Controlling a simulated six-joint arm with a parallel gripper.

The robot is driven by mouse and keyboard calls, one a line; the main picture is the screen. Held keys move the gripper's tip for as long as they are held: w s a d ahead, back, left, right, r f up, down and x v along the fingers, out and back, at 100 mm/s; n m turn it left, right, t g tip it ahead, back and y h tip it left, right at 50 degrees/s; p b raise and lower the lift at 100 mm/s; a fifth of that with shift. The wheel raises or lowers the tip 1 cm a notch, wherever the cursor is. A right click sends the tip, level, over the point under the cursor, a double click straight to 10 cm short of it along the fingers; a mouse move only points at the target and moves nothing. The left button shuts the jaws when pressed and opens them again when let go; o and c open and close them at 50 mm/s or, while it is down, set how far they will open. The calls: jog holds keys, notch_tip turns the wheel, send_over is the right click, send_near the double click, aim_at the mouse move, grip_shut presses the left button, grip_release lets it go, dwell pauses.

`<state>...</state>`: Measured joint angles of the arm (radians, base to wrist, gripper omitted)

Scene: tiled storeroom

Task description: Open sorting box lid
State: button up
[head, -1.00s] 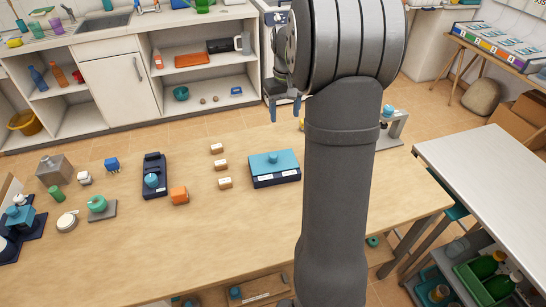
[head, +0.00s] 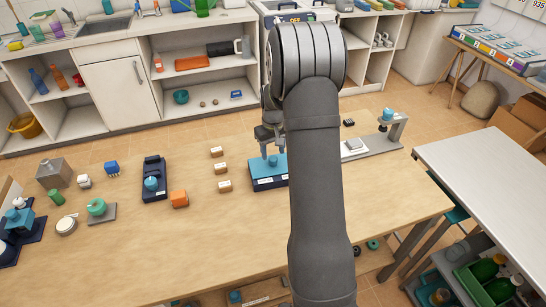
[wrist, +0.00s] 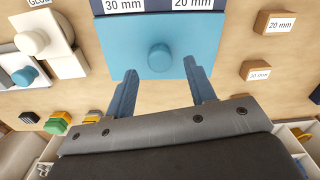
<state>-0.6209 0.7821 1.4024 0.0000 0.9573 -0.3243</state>
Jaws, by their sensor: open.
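The sorting box (head: 268,184) is dark blue and stands on the wooden table, with its light blue lid (head: 258,168) shut on top. In the wrist view the lid (wrist: 115,45) has a round blue knob (wrist: 159,57) at its middle, and the box edge (wrist: 157,8) carries 30 mm and 20 mm labels. My gripper (head: 268,147) is open and empty just above the lid. In the wrist view its two blue fingers (wrist: 160,72) are spread wider than the knob, tips just short of it. My arm hides the box's right part in the head view.
Small labelled wooden blocks (head: 221,168) stand left of the box, one marked 20 mm (wrist: 274,23) in the wrist view. A grey stand (head: 393,133) is at the right. The front table area is clear.

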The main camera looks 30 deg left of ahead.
aim_at(273, 158)
jog(key=shift+f, duration=1.7)
grip_shut()
